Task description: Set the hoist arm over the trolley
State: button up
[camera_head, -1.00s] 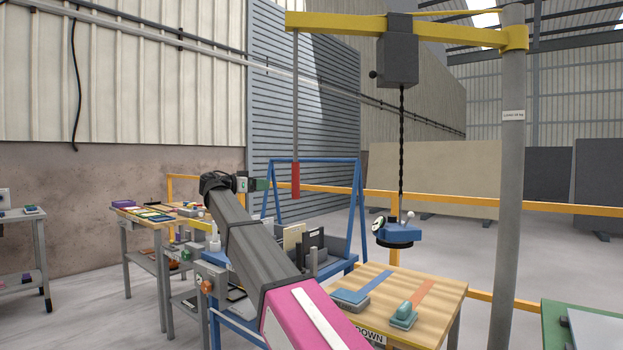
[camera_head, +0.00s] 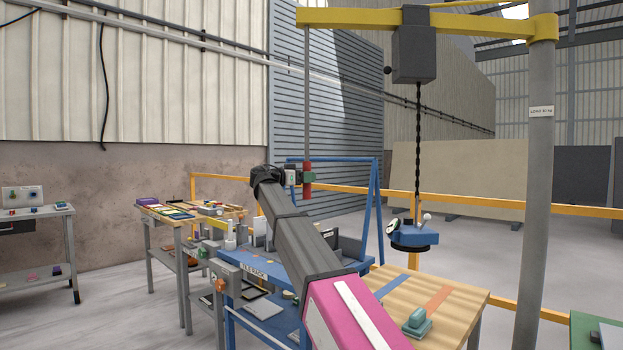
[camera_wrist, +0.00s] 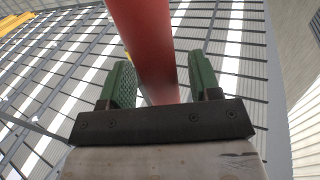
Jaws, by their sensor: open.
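The yellow hoist arm (camera_head: 440,21) reaches left from a grey post (camera_head: 538,180). A dark hoist body (camera_head: 413,52) hangs on it, with a chain down to a blue lifting head (camera_head: 413,236). A grey rod with a red grip (camera_head: 307,177) hangs from the arm's left end. My gripper (camera_head: 303,178) is at the red grip. In the wrist view, the red grip (camera_wrist: 150,40) runs between the two green finger pads, and my gripper (camera_wrist: 152,85) is open around it with gaps showing. A blue A-frame trolley (camera_head: 376,205) stands behind and below, partly hidden by my arm.
A wooden-topped table (camera_head: 455,292) with a teal tool (camera_head: 417,323) stands at front right. A blue rack (camera_head: 262,320) and a side table with coloured samples (camera_head: 165,210) are at left. Yellow rails (camera_head: 480,202) run behind. Open floor shows at right.

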jog(key=shift+x, duration=1.05)
